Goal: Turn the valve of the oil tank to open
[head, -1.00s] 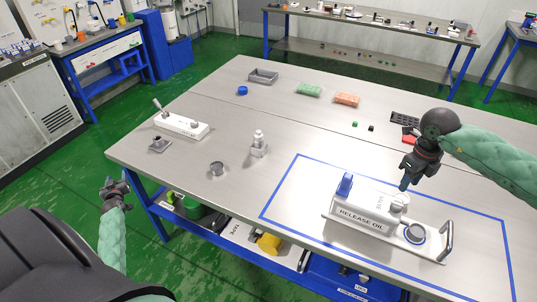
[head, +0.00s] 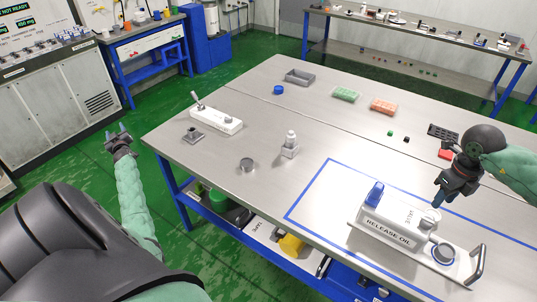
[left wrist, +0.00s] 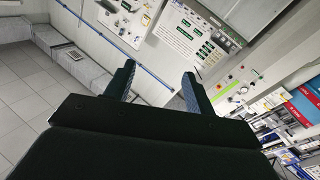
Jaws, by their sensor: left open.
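The oil tank (head: 395,222) is a white unit labelled RELEASE OIL, lying inside a blue taped outline on the table. It has a blue block (head: 375,194) at its left end and a grey-white knob (head: 426,221) at its right end. A round dish (head: 443,253) sits on its base beside a handle. My right gripper (head: 438,202) hangs just above and beside the knob, apparently not touching it; its finger gap is unclear. My left gripper (head: 116,132) is open and empty, off the table's left side. Its two fingers also show in the left wrist view (left wrist: 160,85).
On the table (head: 240,165) are a white switch box (head: 217,119), a small bottle (head: 290,145), a metal cup (head: 247,165), a blue cap (head: 278,90), a grey tray (head: 300,77) and green and orange racks. Grey cabinets (head: 60,120) stand at left, with open green floor between.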

